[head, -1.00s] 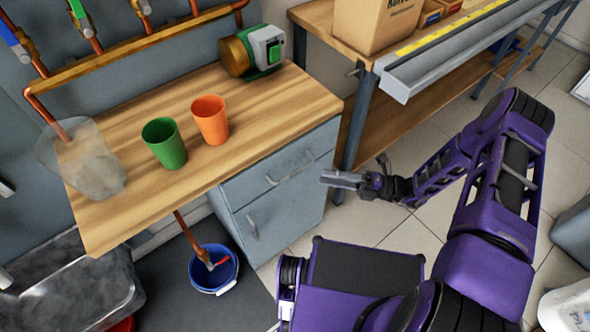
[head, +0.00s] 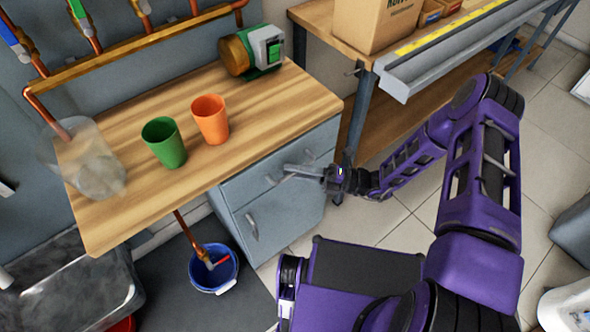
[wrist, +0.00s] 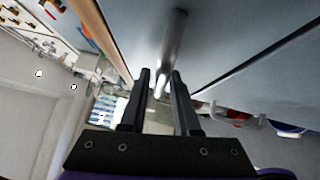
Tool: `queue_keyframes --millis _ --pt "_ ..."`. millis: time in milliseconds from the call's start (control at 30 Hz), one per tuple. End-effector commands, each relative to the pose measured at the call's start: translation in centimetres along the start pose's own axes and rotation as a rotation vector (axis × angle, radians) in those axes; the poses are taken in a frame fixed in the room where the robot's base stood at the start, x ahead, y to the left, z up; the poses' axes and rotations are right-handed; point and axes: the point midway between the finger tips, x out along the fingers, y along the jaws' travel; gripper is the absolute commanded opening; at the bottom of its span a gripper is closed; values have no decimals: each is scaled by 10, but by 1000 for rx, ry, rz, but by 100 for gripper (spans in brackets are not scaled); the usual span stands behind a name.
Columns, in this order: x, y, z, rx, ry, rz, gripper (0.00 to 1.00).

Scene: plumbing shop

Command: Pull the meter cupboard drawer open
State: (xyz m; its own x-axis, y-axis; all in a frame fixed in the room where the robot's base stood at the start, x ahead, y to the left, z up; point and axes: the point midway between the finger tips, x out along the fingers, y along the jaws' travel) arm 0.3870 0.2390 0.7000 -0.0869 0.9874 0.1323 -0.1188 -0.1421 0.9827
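The meter cupboard (head: 285,215) is grey-blue and stands under the right end of the wooden worktop. Its top drawer (head: 318,142) looks shut, with a metal bar handle (head: 272,181) across its front. My gripper (head: 287,169) is at the drawer front, its fingers over the right part of the handle and hiding some of it. In the wrist view the handle (wrist: 174,38) runs toward the gap between my two fingertips (wrist: 160,76). The fingers are apart, with the near end of the bar showing between them; firm contact cannot be seen.
A green cup (head: 164,143), an orange cup (head: 210,120), a clear container (head: 95,170) and a pump (head: 252,52) stand on the worktop (head: 130,205). A blue bucket (head: 213,270) is on the floor left of the cupboard. A bench (head: 345,45) stands at right.

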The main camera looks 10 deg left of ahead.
Motion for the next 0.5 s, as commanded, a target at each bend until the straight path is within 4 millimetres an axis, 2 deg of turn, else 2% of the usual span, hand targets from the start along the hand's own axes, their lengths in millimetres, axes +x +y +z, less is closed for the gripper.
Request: queue_keyframes --millis 33,133,167,500 --pt "0 0 0 0 0 0 19" --pt "0 0 0 0 0 0 1" --pt "0 0 0 0 0 0 0" --pt "0 0 0 0 0 0 0"
